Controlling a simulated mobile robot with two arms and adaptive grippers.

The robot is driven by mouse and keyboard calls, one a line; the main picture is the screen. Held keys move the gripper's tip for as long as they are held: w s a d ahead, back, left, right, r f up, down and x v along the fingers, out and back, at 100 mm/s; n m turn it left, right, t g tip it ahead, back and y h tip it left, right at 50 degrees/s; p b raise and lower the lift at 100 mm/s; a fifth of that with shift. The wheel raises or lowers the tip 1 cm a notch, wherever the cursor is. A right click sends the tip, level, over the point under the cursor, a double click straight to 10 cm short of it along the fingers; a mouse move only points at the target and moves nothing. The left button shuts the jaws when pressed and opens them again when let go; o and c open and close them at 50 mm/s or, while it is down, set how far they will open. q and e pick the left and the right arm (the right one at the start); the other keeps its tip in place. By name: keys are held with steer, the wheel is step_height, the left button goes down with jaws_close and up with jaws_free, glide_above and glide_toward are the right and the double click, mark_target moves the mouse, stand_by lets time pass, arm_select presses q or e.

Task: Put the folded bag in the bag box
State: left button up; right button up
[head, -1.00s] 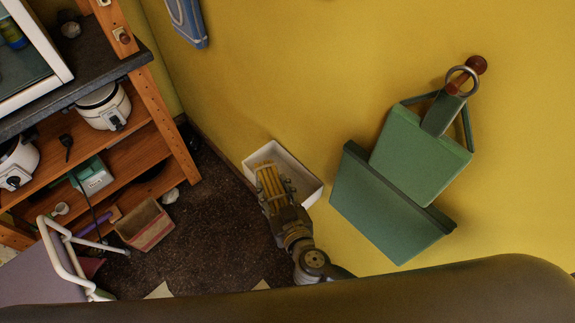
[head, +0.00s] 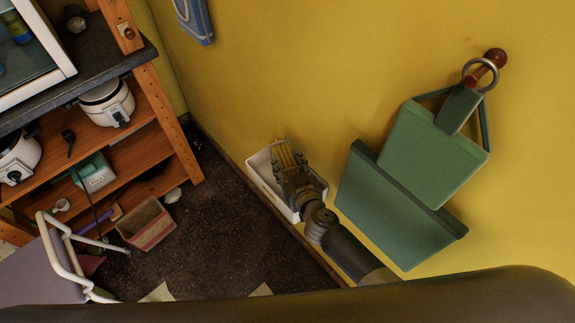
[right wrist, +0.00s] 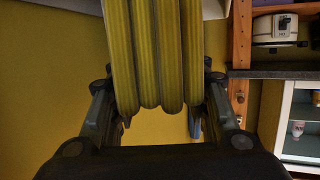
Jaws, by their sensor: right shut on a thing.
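The folded bag (head: 284,152) is yellow and striped, in upright folds; it fills the middle of the right wrist view (right wrist: 155,50). My right gripper (head: 291,172) is shut on it, with a finger on each side in the wrist view. In the head view the bag overlaps an open white box (head: 262,181) by the yellow wall, which looks like the bag box. I cannot tell whether the bag's lower end is inside it or above it. The gripper hides part of the box's inside. My left gripper is not in view.
A green wall pocket (head: 385,210) and a green dustpan-like piece (head: 432,155) hang right of the arm. A wooden shelf (head: 155,135) with cookers stands left. A tan-red box (head: 147,224) and a chair (head: 50,265) are on the floor. Dark floor between is clear.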

steer(key=shift+f, duration=0.55)
steer(key=o, duration=1.1)
steer(key=shift+r, duration=0.1)
steer(key=shift+r, duration=0.3)
steer(key=v, duration=0.4)
steer(key=p+v, duration=0.1)
steer(key=v, duration=0.7)
steer(key=shift+r+p, duration=0.3)
steer(key=shift+p, duration=0.05)
